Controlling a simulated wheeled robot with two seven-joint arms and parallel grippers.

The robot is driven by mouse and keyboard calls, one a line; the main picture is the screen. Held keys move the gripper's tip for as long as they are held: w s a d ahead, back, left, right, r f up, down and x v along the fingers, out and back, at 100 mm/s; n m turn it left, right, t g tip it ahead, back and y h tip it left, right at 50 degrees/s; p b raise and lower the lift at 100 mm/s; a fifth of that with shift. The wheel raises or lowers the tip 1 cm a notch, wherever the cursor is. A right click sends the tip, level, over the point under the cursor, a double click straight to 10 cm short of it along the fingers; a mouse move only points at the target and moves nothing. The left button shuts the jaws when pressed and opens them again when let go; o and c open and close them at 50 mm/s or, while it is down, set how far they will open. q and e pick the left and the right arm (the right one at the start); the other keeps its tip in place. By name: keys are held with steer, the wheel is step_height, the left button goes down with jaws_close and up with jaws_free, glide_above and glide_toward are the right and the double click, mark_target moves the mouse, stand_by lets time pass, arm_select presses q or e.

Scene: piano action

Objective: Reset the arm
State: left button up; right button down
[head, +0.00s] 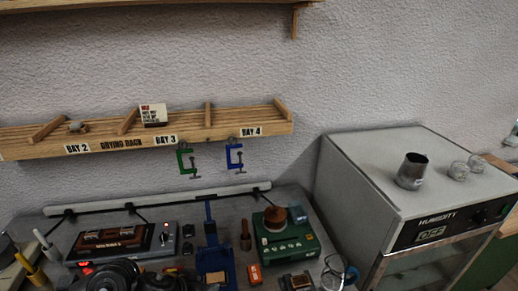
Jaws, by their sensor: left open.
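My left gripper (130,274) is a dark, partly cut-off shape at the bottom edge of the head view, low over the left part of the bench. It is open, and I see nothing held in it. Its fingertips are hard to make out against the dark items around it. My right gripper is not in view.
The grey bench (345,238) is crowded: a black-and-brown device (115,240), a blue stand (212,255), a green unit (285,240). A wooden drying rack (180,135) with hanging clamps is above. A humidity cabinet (370,170) at right bears a metal cup (411,171).

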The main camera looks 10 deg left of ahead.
arm_select(q)
steer(key=s+d, duration=0.4)
steer(key=s+a+f+n+g+y, duration=0.1)
steer(key=s+a+f+g+y, duration=0.2)
steer(key=s, duration=0.5)
steer(key=s+a+f+g, duration=0.1)
steer(key=s+a+f, duration=0.2)
steer(key=s+a, duration=0.35)
steer(key=s+f+g+b, duration=0.1)
steer(key=s+f+b, duration=0.15)
steer(key=f, duration=1.35)
steer(key=s+f+b, duration=0.1)
steer(key=f+b, duration=0.3)
steer(key=f, duration=1.2)
steer(key=s+a+f+b, duration=0.1)
steer(key=s+f+b, duration=0.1)
steer(key=s+f, duration=0.6)
steer(key=s+a+f+g+b, duration=0.1)
steer(key=s+f+b, duration=0.2)
steer(key=s+f, duration=0.5)
step_height(320, 180, down, 6)
steer(key=shift+s+r+y+b, duration=0.15)
steer(key=shift+s+y+b, duration=0.15)
steer(key=shift+s, duration=0.1)
